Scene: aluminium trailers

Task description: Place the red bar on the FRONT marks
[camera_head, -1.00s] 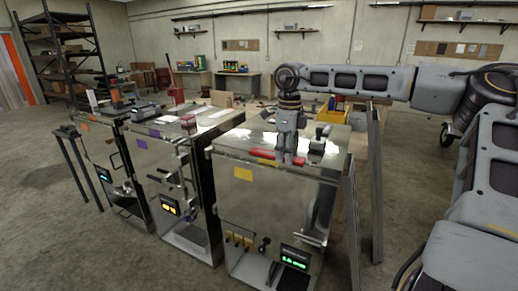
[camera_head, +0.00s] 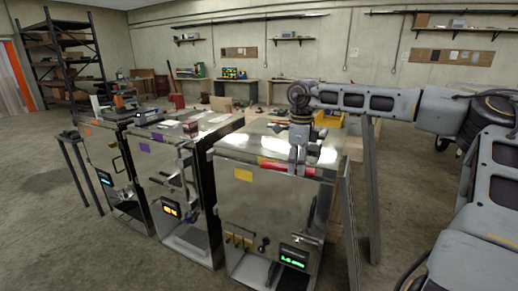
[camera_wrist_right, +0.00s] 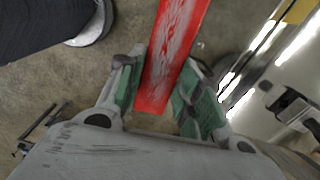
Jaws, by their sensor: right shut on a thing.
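The red bar (camera_head: 275,164) shows in the head view at the front top edge of the nearest metal cabinet (camera_head: 225,200). My right gripper (camera_head: 299,168) is shut on it, pointing down, and its fingers hide part of the bar. In the right wrist view the bar (camera_wrist_right: 172,50) lies between the green-padded fingers of the gripper (camera_wrist_right: 163,70), with its scuffed red face showing and floor behind it. I cannot tell whether the bar touches the cabinet. The FRONT marks cannot be made out. My left gripper is not in view.
The nearest cabinet has a yellow label (camera_head: 243,175) and a lit green display (camera_head: 293,257). Two similar cabinets stand to its left, one with a purple label (camera_head: 144,145). A grey post (camera_head: 371,190) stands at the right. The floor in front is clear.

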